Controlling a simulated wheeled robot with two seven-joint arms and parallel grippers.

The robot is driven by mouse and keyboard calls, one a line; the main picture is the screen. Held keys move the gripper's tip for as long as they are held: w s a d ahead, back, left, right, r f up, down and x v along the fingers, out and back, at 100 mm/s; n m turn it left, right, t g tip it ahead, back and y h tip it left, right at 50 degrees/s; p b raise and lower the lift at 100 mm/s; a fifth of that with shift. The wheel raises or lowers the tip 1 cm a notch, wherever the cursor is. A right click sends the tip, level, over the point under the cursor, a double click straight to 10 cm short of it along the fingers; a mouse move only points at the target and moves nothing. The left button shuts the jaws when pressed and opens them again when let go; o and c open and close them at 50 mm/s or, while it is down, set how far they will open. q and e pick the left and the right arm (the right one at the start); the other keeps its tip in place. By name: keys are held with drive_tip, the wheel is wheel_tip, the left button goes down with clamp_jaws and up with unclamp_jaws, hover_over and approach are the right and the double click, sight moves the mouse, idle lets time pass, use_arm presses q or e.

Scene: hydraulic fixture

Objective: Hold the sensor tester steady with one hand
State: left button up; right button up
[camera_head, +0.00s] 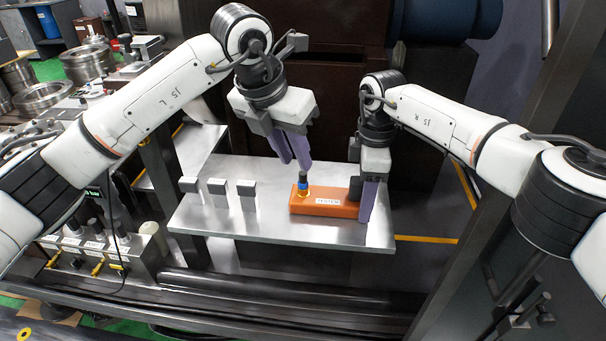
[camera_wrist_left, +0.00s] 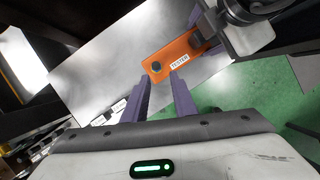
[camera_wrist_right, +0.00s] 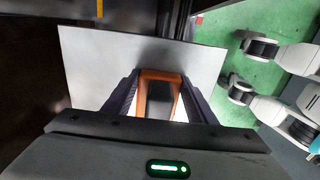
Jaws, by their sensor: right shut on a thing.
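The sensor tester (camera_head: 340,209) is an orange box with a white TESTER label, lying flat on a metal shelf. It also shows in the left wrist view (camera_wrist_left: 165,58) and the right wrist view (camera_wrist_right: 147,77). A dark cylindrical sensor (camera_head: 303,181) with blue and yellow bands stands upright at its left end. My right gripper (camera_head: 368,212) is shut on the tester's right end, its purple fingers on either side of the box. My left gripper (camera_head: 297,165) is open and empty, pointing down just above the sensor, apart from it.
A unit with gauges and yellow fittings (camera_head: 85,250) stands at lower left. The shelf's front middle is clear.

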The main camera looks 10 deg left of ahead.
sight(300, 174)
use_arm(q)
drive_tip(key=shift+m+t+h, duration=0.3)
drive_tip(key=shift+m+t, duration=0.2)
drive_tip(key=shift+t, duration=0.4)
drive_tip(key=shift+s+a+f+x, duration=0.1)
drive_tip(key=shift+a+x, duration=0.05)
drive_tip(key=shift+x, duration=0.9)
drive_tip(key=shift+s+a+f+x, duration=0.1)
drive_tip(key=shift+a+x, duration=0.05)
drive_tip(key=shift+x, duration=0.9)
drive_tip(key=shift+s+a+f+x, duration=0.1)
drive_tip(key=shift+a+x, duration=0.05)
drive_tip(key=shift+x, duration=0.9)
drive_tip(key=shift+c, duration=0.4)
drive_tip(key=shift+r, duration=0.1)
clamp_jaws()
